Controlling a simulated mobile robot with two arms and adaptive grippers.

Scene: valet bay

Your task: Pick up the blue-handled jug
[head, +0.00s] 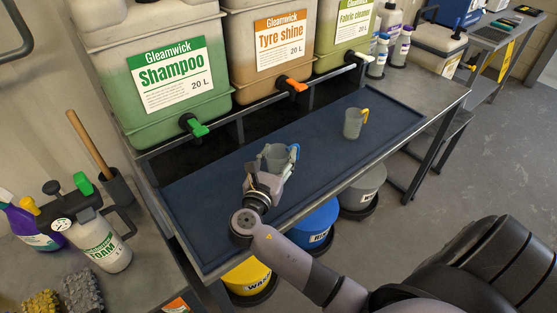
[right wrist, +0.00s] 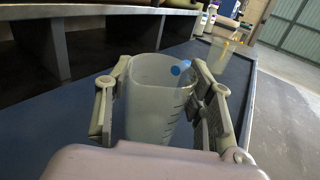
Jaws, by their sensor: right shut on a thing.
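The blue-handled jug (head: 275,157) is a translucent grey measuring jug over the dark blue mat (head: 340,141) on the bench. Its blue handle (head: 294,153) points right in the head view. My right gripper (head: 271,178) is shut on the jug's body. In the right wrist view the jug (right wrist: 152,105) is upright between the two fingers (right wrist: 158,103), its blue handle on the far side. I cannot tell whether its base touches the mat. A second jug, with an orange-yellow handle (head: 353,124), stands farther right on the mat. My left gripper is not in view.
Large shampoo (head: 170,85), tyre shine (head: 275,50) and fabric cleaner (head: 345,30) containers stand on a rack behind the mat, their taps facing it. A foam sprayer (head: 103,245) stands at the left. Yellow (head: 247,277) and blue (head: 315,225) buckets stand below the bench.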

